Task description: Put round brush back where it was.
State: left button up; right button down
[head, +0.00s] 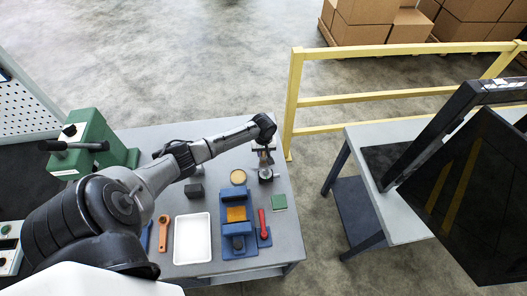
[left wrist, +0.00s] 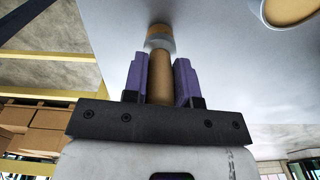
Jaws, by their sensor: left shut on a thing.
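The round brush shows in the left wrist view as a light wooden handle (left wrist: 160,82) with a pale metal band and a tan end beyond it. My left gripper (left wrist: 160,66) is shut on the handle, with one purple finger on each side. In the head view my left gripper (head: 264,157) points down over the far right part of the grey trolley top (head: 215,143). A small dark round item (head: 266,175) is just below it in that view. I cannot tell whether the brush touches the top. My right gripper is not in view.
A tan round disc (head: 238,177) is close to the left gripper. A green pad (head: 279,202), a blue holder (head: 239,246), a red-handled tool (head: 263,224), a white tray (head: 193,238) and an orange tool (head: 164,232) lie nearer. A yellow railing (head: 293,100) stands beyond the trolley's right corner.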

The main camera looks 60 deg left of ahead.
pick_arm(q)
jog(key=shift+f, duration=0.2)
jog(key=o, duration=0.9)
jog(key=shift+o, duration=0.2)
